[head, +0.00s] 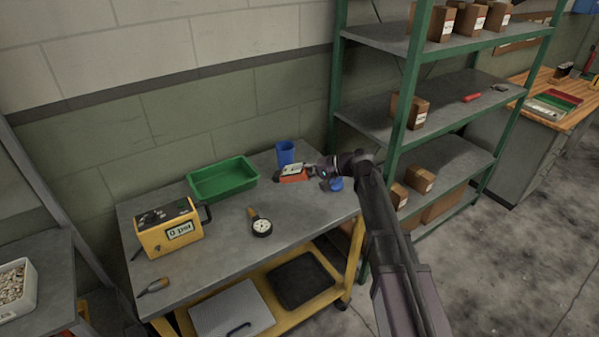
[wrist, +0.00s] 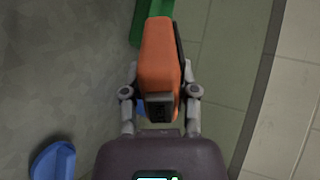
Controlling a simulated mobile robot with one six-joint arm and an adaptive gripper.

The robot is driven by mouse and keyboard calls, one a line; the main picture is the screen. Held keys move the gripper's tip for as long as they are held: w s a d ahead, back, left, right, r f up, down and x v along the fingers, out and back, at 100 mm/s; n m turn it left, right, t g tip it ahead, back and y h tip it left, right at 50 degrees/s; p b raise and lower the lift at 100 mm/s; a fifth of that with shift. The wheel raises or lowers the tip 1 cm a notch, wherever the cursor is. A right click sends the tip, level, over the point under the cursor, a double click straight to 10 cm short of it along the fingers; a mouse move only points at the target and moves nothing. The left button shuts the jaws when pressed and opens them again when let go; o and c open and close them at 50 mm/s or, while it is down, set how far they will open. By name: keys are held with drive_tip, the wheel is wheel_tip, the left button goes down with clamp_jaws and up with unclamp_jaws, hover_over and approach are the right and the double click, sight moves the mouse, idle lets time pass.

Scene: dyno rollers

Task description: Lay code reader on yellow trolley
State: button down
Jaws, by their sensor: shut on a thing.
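The code reader (head: 292,173) is an orange handheld device with a light screen face. My gripper (head: 310,170) is shut on it over the far right part of the yellow trolley (head: 205,247), which has a grey top. In the wrist view the orange body of the code reader (wrist: 158,60) sits between the two fingers of my gripper (wrist: 160,85), its long axis pointing away from the palm. Whether its underside touches the trolley top cannot be told.
Blue cup (head: 286,153), green bin (head: 222,179), round dial gauge (head: 261,224), yellow tester (head: 168,228) and screwdriver (head: 154,286) stand on the trolley top. A blue round thing (head: 335,184) is by my wrist. Green shelving (head: 440,100) stands right. The top's front middle is clear.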

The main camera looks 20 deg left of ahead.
drive_tip(key=shift+f+b, duration=4.9)
drive_tip(key=shift+f, duration=0.35)
drive_tip(key=shift+c, duration=1.5)
unclamp_jaws()
drive_tip(key=shift+r, duration=0.1)
